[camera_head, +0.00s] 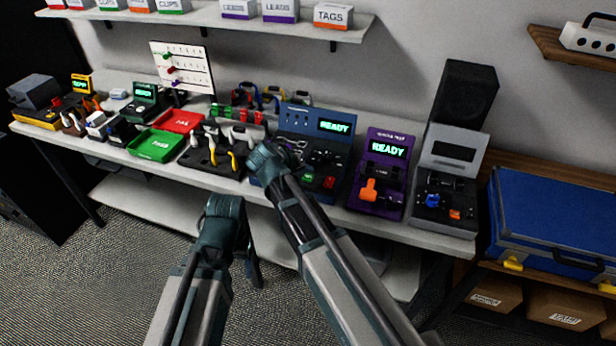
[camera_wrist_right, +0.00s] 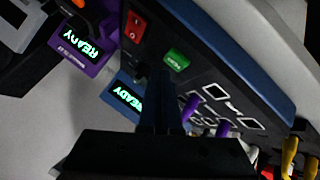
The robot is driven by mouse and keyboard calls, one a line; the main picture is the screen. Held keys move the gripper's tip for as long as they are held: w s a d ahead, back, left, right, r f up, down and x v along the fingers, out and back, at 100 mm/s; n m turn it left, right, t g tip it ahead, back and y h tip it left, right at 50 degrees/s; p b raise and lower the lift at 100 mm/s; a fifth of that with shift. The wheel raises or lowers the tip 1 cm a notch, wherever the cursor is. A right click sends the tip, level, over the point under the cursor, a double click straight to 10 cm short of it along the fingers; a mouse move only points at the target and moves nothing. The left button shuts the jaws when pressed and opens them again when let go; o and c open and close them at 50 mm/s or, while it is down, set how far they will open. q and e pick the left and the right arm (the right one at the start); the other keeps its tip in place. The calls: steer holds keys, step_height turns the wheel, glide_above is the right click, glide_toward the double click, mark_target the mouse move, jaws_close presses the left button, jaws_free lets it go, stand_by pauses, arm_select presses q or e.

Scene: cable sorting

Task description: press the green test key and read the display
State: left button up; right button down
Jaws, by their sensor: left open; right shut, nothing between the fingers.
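The blue tester (camera_head: 296,116) stands on the bench with its lid panel upright. Its display (camera_head: 333,127) reads READY in green; it also shows upside down in the right wrist view (camera_wrist_right: 127,97), partly covered by my fingers. The green test key (camera_head: 307,178) sits on the deck beside a red rocker switch (camera_head: 328,182). In the right wrist view the green key (camera_wrist_right: 176,60) is close to my shut fingers; contact cannot be made out. My right gripper (camera_head: 268,160) is shut and empty over the tester's left side. My left gripper (camera_head: 236,220) is open, in front of the bench edge.
A purple tester (camera_head: 376,189) also reading READY and a grey tester (camera_head: 450,165) with a dark display stand to the right. A black tray (camera_head: 204,158) with cables, a green tray (camera_head: 155,145) and a red tray (camera_head: 183,122) lie left. A blue case (camera_head: 550,215) is far right.

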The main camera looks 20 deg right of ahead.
mark_target(306, 179)
steer(key=shift+f, duration=0.15)
steer(key=shift+f+b, duration=0.25)
steer(key=shift+b, duration=0.15)
steer(key=shift+f+b, duration=0.35)
steer(key=shift+f, duration=0.05)
stand_by(0.4)
stand_by(0.3)
steer(key=shift+r+p, duration=0.8)
steer(key=shift+r, duration=0.05)
step_height(306, 179, up, 5)
steer(key=p, duration=0.5)
